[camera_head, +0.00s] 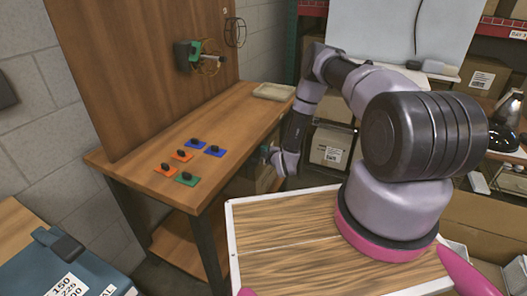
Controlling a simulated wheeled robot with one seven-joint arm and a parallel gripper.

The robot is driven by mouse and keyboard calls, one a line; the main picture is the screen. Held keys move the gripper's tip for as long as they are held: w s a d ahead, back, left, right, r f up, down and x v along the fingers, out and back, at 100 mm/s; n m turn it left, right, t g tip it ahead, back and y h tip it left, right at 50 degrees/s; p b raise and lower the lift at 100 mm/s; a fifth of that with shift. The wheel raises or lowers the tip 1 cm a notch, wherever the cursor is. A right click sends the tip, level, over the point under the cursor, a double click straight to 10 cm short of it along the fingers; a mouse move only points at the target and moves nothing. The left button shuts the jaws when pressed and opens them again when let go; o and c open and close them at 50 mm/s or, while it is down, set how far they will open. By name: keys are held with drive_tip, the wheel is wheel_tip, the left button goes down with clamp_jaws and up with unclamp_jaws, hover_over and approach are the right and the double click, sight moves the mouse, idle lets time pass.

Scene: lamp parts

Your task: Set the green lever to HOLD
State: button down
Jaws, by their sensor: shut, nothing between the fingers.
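A green plate with a small black lever or knob (187,178) lies near the front edge of the wooden workbench (235,130). A green-fronted dark box (187,54) with a brownish wheel-like part beside it is mounted on the upright wooden board. No HOLD marking is readable on either, and I cannot tell the lever's setting. My gripper (264,154) is small in view at the bench's right edge, below the top's level. It is shut and empty, to the right of the green plate and apart from it. My wrist partly hides the fingers.
Two orange plates (164,169) and two blue plates (215,151), each with a black knob, lie close behind the green one. A shallow beige tray (273,92) sits at the bench's far end. The bench middle is clear.

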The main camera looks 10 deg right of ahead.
drive_tip(key=shift+w+d+f+m+g, duration=0.1)
drive_tip(key=shift+w+d+m+g, duration=0.1)
drive_tip(key=shift+w+m+g, duration=0.15)
drive_tip(key=f+m+g+y, duration=0.1)
drive_tip(key=w+d+f+m+g, duration=0.1)
drive_tip(key=g, duration=0.1)
drive_tip(key=w+f+m+g+y, duration=0.1)
drive_tip(key=g, duration=0.1)
drive_tip(key=shift+w+d+f+y, duration=0.1)
drive_tip(key=shift+d+f+y, duration=0.1)
drive_tip(key=shift+d+y, duration=0.15)
drive_tip(key=shift+w+d+f, duration=0.15)
drive_tip(key=shift+w+f, duration=0.05)
drive_tip(key=shift+f, duration=0.65)
drive_tip(key=shift+f, duration=0.15)
idle(0.4)
